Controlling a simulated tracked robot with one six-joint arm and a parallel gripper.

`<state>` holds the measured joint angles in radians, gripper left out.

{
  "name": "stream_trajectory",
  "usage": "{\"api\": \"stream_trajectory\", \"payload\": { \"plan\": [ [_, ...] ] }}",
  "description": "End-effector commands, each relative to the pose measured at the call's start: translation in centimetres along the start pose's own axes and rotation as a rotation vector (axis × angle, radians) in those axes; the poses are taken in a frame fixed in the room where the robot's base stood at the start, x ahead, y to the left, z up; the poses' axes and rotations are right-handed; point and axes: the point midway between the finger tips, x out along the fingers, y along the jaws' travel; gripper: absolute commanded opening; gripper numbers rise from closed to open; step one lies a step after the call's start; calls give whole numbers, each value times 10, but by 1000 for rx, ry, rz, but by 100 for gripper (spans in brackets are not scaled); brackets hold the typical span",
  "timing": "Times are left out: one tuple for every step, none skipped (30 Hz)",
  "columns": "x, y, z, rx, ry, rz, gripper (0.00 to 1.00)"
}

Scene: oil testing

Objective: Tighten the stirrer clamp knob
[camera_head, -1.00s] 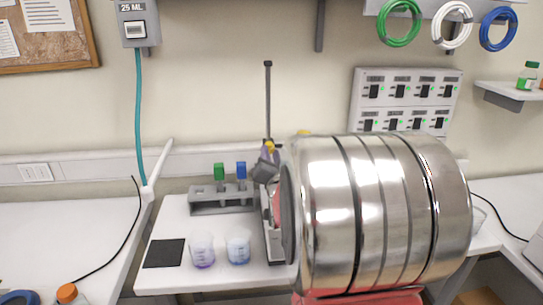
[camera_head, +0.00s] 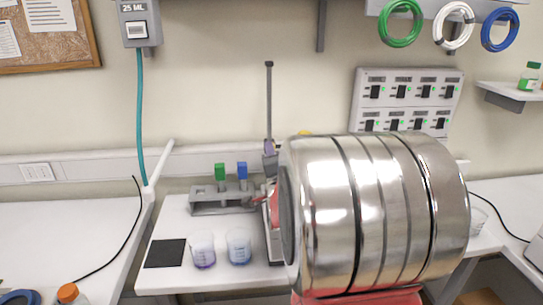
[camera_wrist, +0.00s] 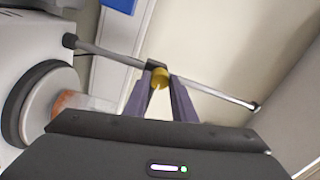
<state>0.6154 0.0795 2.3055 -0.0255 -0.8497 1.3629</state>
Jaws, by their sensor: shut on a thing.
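The yellow clamp knob (camera_wrist: 159,78) sits on a dark clamp (camera_wrist: 153,65) on a thin grey rod (camera_wrist: 210,89) in the wrist view. My gripper (camera_wrist: 161,86) has its two purple-grey fingers closed on the knob, one on each side. In the head view the upright stand rod (camera_head: 268,100) rises beside the shiny cylinder of my arm. The stirrer's lower part is mostly hidden.
Beakers with purple (camera_head: 203,251) and blue (camera_head: 239,246) liquid stand on the white bench. A grey rack (camera_head: 208,203) with green and blue-topped items is behind them. A black pad (camera_head: 165,253) lies at left. A switch panel (camera_head: 404,101) is on the wall.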

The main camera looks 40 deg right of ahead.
Motion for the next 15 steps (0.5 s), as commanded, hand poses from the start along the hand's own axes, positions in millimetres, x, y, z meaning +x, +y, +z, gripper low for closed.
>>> {"api": "stream_trajectory", "payload": {
  "plan": [
    [0,2,-2,16,6,6,1],
    [0,2,-2,23,6,6,1],
    [0,2,-2,32,7,6,1],
    [0,3,-2,37,7,6,1],
    [0,3,-3,40,7,7,1],
    [0,3,-3,44,7,7,1],
    [0,3,-3,46,8,7,1],
    [0,3,-3,47,8,7,1],
    [0,3,-3,48,8,7,1],
    [0,3,-3,48,8,7,1],
    [0,3,-3,48,8,8,1],
    [0,3,-3,48,8,8,1],
    [0,3,-3,48,8,8,1],
    [0,3,-3,48,8,8,1],
    [0,3,-3,48,8,8,1]
  ]
}}
